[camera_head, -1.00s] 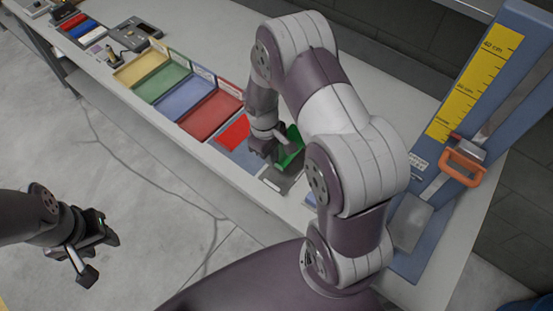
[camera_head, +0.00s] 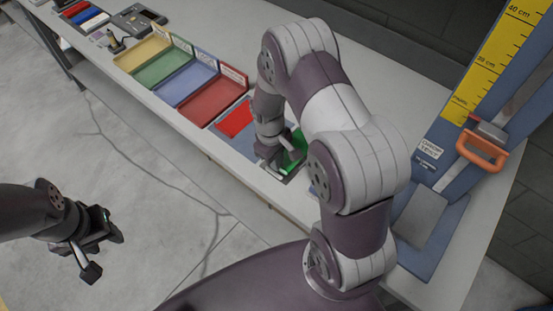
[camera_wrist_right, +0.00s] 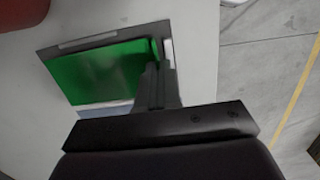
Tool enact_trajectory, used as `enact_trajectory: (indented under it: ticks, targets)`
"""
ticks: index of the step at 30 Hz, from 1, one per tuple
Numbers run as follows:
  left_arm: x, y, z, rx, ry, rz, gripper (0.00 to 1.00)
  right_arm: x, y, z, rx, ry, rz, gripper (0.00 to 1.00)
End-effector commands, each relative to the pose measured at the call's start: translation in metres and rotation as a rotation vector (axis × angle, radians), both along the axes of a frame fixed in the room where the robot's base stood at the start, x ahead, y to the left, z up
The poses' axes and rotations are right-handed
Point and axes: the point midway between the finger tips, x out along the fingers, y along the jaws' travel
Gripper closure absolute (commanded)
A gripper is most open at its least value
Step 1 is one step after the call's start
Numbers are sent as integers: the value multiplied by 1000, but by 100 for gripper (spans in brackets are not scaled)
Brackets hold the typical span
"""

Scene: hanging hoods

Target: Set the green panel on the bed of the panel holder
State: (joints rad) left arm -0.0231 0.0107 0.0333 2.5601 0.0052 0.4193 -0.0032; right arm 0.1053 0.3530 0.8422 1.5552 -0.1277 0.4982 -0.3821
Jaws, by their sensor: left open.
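The green panel (camera_head: 294,152) is at the front of the table, partly hidden by my right arm. In the right wrist view, the green panel (camera_wrist_right: 95,70) lies over the dark grey panel holder (camera_wrist_right: 66,48), almost in line with its edges. I cannot tell whether it rests fully on the bed. My right gripper (camera_head: 272,160) is at the panel's edge; in the wrist view its fingers (camera_wrist_right: 157,75) are close together on that edge. My left gripper (camera_head: 104,252) is open and empty, away from the table over the floor.
Yellow, green, blue and red trays (camera_head: 210,100) stand in a row left of the holder, with a bright red piece (camera_head: 236,120) beside them. A blue measuring stand (camera_head: 440,195) with an orange handle (camera_head: 482,150) is at the right. Small devices lie at the far left.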

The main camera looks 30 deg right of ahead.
Motion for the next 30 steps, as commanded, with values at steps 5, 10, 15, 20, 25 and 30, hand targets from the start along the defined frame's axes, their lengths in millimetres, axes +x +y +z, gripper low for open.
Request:
enact_trajectory:
  ticks: [5, 10, 15, 20, 25, 30]
  targets:
    - [0, 0, 1, 0, 0, 0, 57, 1, 0, 0, -1, -1, 0, 100]
    - [0, 0, 0, 0, 0, 0, 57, 1, 0, 0, 0, 0, 0, 100]
    - [0, 0, -2, 0, 0, 0, 57, 1, 0, -4, 0, 0, 0, 100]
    - [0, 0, -4, 0, 0, 0, 57, 1, 0, -7, 0, 0, 0, 100]
    - [0, 0, -6, 0, 0, 0, 57, 0, 0, -10, 0, 0, 0, 100]
    - [0, 0, -7, 0, 0, 0, 57, 1, 0, -12, 0, 0, 0, 80]
